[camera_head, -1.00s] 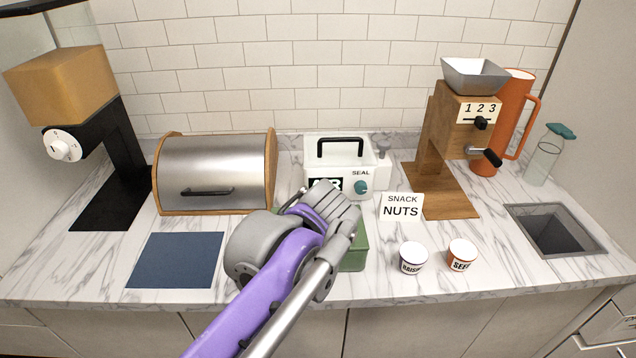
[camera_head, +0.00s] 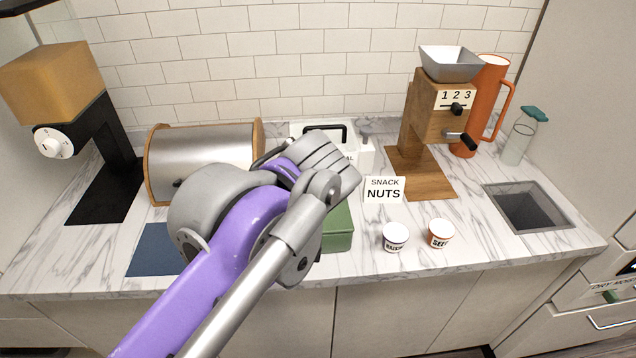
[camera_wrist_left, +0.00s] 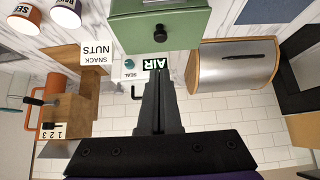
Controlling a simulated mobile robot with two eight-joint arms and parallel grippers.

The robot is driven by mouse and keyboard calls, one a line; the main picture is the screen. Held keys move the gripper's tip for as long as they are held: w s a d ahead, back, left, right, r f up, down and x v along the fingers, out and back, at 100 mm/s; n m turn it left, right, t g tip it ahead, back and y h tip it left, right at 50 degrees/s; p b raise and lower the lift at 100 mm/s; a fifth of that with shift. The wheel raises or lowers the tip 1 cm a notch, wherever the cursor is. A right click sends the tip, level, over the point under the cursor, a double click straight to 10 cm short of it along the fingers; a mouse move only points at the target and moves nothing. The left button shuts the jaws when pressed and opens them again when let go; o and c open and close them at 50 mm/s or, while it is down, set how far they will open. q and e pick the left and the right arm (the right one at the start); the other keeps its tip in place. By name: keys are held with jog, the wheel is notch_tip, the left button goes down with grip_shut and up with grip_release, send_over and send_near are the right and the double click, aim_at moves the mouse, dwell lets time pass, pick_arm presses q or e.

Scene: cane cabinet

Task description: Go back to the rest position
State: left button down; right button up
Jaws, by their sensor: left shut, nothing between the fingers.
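My left arm comes in from the lower left of the head view, and its purple and grey links cover the middle of the counter. The fingers are hidden behind the wrist there. In the left wrist view, where the scene looks upside down, my left gripper (camera_wrist_left: 160,78) is shut and empty. The fingers are apart from the green box (camera_wrist_left: 160,28) with a black knob, which also shows partly behind my arm in the head view (camera_head: 338,230). My right gripper is not in view.
A steel bread bin (camera_head: 215,150) and white sealer (camera_head: 352,158) stand behind my arm. A "SNACK NUTS" sign (camera_head: 384,189), two cups (camera_head: 395,237) (camera_head: 441,233) and a wooden grinder (camera_head: 425,115) stand right. A black-and-tan machine (camera_head: 105,150) stands left. Counter between cups and sink (camera_head: 528,207) is clear.

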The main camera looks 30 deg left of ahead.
pick_arm(q)
jog(key=s+d+f+m+h, duration=0.1)
jog(key=s+f, duration=0.3)
jog(key=f, duration=0.4)
jog(key=s+d+f+m+g+h+p, duration=0.1)
jog(key=s+f+m, duration=0.2)
jog(key=f, duration=0.5)
jog(key=s+d+f+m+h+p, duration=0.1)
jog(key=s+f+m+h, duration=0.1)
jog(key=s+f, duration=0.3)
notch_tip(320, 180, down, 3)
jog(key=shift+d+f, duration=0.1)
jog(key=shift+d, duration=0.25)
jog(key=shift+w, duration=0.1)
